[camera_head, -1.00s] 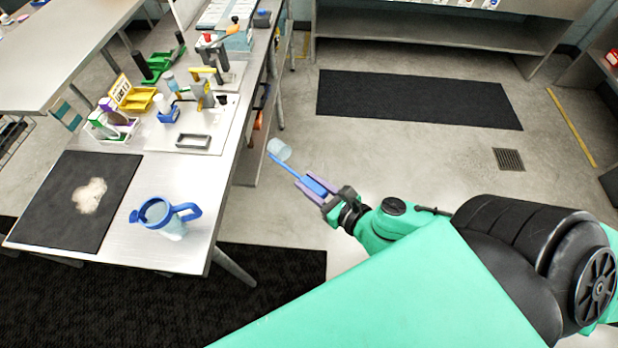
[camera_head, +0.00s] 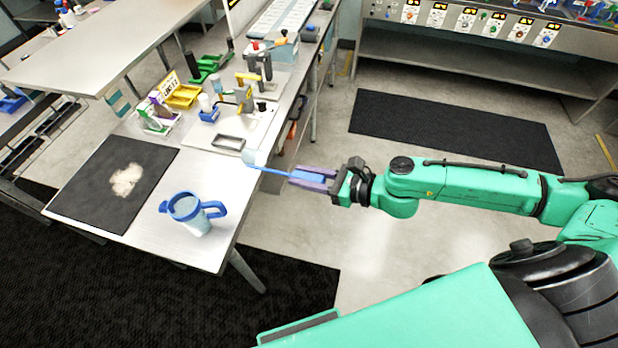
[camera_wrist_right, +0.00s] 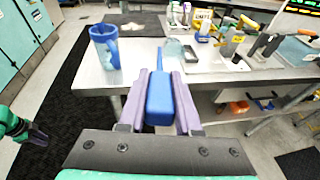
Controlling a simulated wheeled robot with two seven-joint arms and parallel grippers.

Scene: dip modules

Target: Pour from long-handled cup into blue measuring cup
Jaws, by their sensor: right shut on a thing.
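The long-handled cup has a blue handle (camera_head: 275,172) and a small clear cup end (camera_head: 249,157). My right gripper (camera_head: 308,178) is shut on its handle and holds it out beside the table's right edge, with the cup end at the edge. In the right wrist view the blue grip (camera_wrist_right: 160,97) sits between the purple fingers, and the clear cup (camera_wrist_right: 174,49) shows beyond. The blue measuring cup (camera_head: 187,207) stands upright near the table's front right corner, apart from the long-handled cup. It also shows in the right wrist view (camera_wrist_right: 105,46).
The metal table (camera_head: 155,228) bears a black mat (camera_head: 85,185) with a pale patch. A small grey tray (camera_head: 228,142), a yellow bin (camera_head: 183,96) and several tools stand farther back. The table top around the measuring cup is clear.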

